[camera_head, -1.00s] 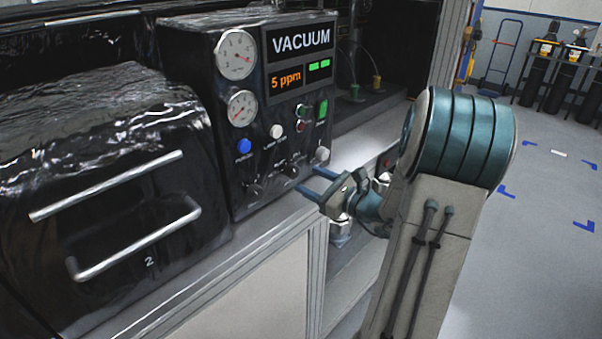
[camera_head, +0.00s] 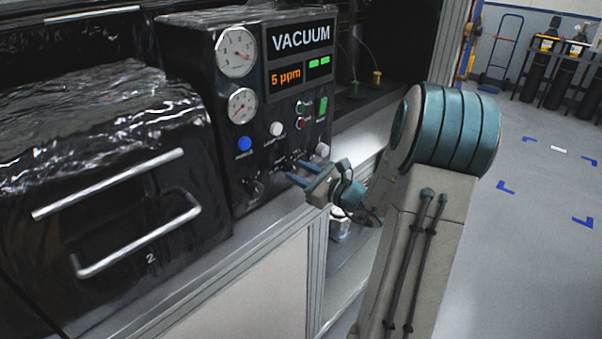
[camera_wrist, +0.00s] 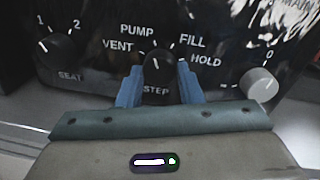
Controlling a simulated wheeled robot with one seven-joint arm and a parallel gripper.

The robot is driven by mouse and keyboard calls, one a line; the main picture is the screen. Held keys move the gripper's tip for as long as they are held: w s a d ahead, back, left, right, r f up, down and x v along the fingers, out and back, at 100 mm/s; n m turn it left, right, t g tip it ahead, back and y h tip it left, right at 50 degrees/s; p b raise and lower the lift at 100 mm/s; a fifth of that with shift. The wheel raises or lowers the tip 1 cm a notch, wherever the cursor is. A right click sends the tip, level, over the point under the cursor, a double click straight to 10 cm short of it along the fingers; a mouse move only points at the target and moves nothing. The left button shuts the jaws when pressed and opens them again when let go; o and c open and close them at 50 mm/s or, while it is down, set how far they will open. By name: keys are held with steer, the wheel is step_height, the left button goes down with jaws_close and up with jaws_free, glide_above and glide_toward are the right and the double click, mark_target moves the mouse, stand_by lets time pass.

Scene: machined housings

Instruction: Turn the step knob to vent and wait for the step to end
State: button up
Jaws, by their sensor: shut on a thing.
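The black step knob (camera_wrist: 158,66) sits on the front of the black vacuum panel (camera_head: 215,120), ringed by the labels VENT, PUMP, FILL and HOLD. Its white mark points nearly straight up, slightly left, on the PUMP side. In the wrist view, the blue fingers of my gripper (camera_wrist: 159,84) stand on either side of the knob, shut on it. In the head view, my gripper (camera_head: 301,174) reaches the panel's lower right and mostly hides the knob. The display (camera_head: 299,62) reads VACUUM and 5 ppm, with two green bars lit.
The SEAT knob (camera_wrist: 62,48) is left of the step knob, and a white knob (camera_wrist: 258,84) is to the right. Two gauges (camera_head: 237,52), a blue button (camera_head: 244,144) and a green switch (camera_head: 322,106) are above. A handled black door (camera_head: 130,185) stands left.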

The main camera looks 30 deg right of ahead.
steer(key=shift+f+b, duration=0.15)
steer(key=shift+b, duration=0.35)
steer(key=n+b, duration=0.2)
steer(key=b, duration=0.1)
steer(key=shift+f, duration=0.15)
steer(key=n+b, duration=0.2)
steer(key=b, duration=0.2)
steer(key=shift+n+b, duration=0.3)
steer(key=shift+b, duration=0.1)
steer(key=n+b, duration=0.2)
steer(key=b, duration=0.3)
steer(key=shift+n+h, duration=0.3)
steer(key=n+b, duration=0.1)
steer(key=b, duration=0.1)
steer(key=shift+r+n+b, duration=0.3)
steer(key=shift+r, duration=0.05)
steer(key=o, duration=1)
